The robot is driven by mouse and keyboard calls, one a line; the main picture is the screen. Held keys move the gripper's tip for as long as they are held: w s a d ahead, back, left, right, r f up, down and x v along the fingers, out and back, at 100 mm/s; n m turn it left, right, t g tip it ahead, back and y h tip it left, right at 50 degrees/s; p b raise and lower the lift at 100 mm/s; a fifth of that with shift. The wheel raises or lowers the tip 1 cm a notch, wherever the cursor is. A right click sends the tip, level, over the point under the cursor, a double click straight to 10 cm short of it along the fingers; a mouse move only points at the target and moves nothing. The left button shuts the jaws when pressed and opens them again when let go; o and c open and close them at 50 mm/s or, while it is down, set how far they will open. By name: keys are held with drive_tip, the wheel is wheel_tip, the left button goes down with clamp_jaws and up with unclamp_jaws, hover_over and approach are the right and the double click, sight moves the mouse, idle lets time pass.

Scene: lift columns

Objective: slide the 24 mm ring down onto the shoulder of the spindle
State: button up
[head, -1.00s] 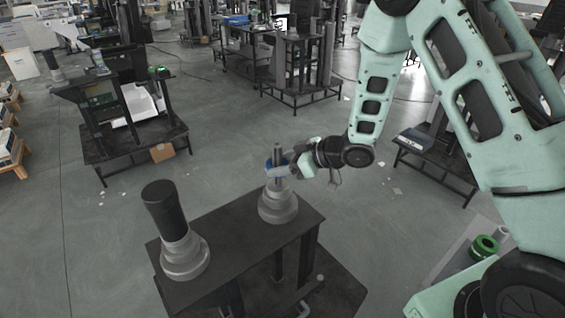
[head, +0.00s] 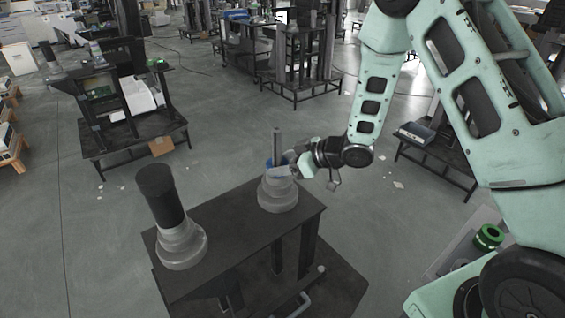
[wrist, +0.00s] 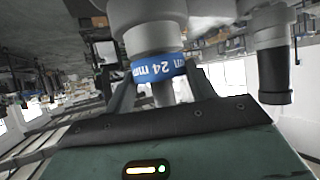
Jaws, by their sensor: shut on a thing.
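The blue ring (head: 270,163), marked "24 mm", is around the thin post of the spindle (head: 277,143). The spindle stands upright on its stepped grey base at the far right of the dark bench (head: 235,232). In the head view the ring sits low on the post, right by the top of the grey shoulder. In the wrist view, which is upside down, the ring (wrist: 158,68) lies close against the wide grey part; I cannot tell whether it touches. My gripper (head: 285,168) is shut on the ring from the right side, its fingers on either side of it.
A second stepped grey base (head: 182,247) with a thick black cylinder (head: 160,195) stands at the bench's left end. A green ring (head: 488,237) lies at the lower right by my body.

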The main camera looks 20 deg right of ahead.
drive_tip(key=o, duration=1.1)
drive_tip(key=shift+o, duration=0.2)
drive_tip(key=shift+d, duration=0.1)
drive_tip(key=b+v, duration=0.2)
drive_tip(key=v, duration=1.5)
drive_tip(key=w+a+m+h, duration=0.1)
drive_tip(key=w+a+h, duration=0.1)
drive_tip(key=a+h, duration=0.3)
drive_tip(key=s+a+g+h, duration=0.1)
drive_tip(key=s+a, duration=0.3)
drive_tip(key=s, duration=0.4)
drive_tip(key=s+a+r+g+h, duration=0.1)
drive_tip(key=s+a+g, duration=0.3)
drive_tip(key=s, duration=0.5)
drive_tip(key=s+a+r+m+g+h, duration=0.1)
drive_tip(key=s+a+g, duration=0.2)
drive_tip(key=s, duration=0.5)
drive_tip(key=shift+s+a+h, duration=0.3)
drive_tip(key=shift+s+a, duration=0.1)
drive_tip(key=shift+a, duration=0.45)
